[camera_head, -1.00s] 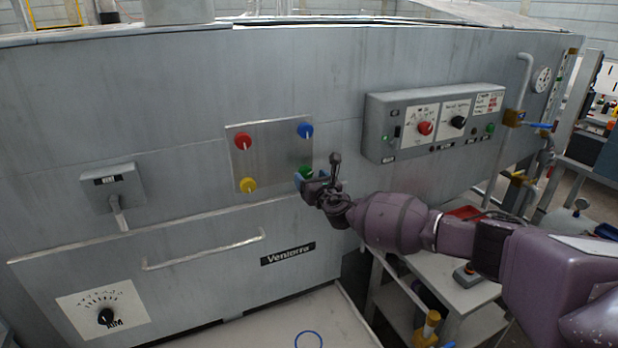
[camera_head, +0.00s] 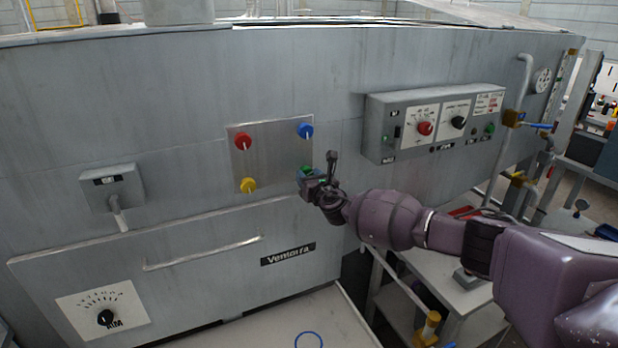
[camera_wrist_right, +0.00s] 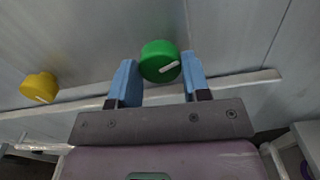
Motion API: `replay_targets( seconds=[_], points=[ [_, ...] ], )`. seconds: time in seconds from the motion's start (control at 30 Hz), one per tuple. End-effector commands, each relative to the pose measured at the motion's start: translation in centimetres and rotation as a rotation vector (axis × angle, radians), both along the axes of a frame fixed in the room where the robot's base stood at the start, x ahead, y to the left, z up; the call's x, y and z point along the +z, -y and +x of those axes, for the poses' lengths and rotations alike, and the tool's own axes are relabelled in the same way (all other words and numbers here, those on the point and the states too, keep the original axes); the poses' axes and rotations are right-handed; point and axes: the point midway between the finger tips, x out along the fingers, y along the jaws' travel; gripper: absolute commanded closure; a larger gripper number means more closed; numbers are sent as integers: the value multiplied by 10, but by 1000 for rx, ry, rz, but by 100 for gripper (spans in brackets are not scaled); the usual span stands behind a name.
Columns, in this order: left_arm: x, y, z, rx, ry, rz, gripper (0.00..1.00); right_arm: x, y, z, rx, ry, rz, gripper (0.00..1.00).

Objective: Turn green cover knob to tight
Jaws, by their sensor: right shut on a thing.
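The green cover knob (camera_wrist_right: 160,58) is round with a white pointer mark, which slants up to the right in the right wrist view. In the head view the knob (camera_head: 306,169) is at the lower right of a metal panel (camera_head: 272,158) and mostly hidden by my gripper. My right gripper (camera_head: 308,175) is at this knob. In the right wrist view its blue fingers (camera_wrist_right: 159,72) stand on either side of the knob, shut on it. My left gripper is not in view.
The panel also holds a red knob (camera_head: 242,141), a blue knob (camera_head: 305,130) and a yellow knob (camera_head: 248,185). A grey control box (camera_head: 380,128) juts out to the right. A long handle (camera_head: 205,254) runs below the panel.

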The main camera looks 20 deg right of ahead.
Motion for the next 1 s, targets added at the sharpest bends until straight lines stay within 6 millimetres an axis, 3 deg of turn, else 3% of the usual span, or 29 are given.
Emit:
replay_targets(
  seconds=[0.37, 1.0],
  points=[
    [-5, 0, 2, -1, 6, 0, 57, -1, 0, 0, -1, 2, 114, 80],
    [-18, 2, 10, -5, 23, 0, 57, -2, 0, 0, -1, 2, 692, 80]
  ],
)
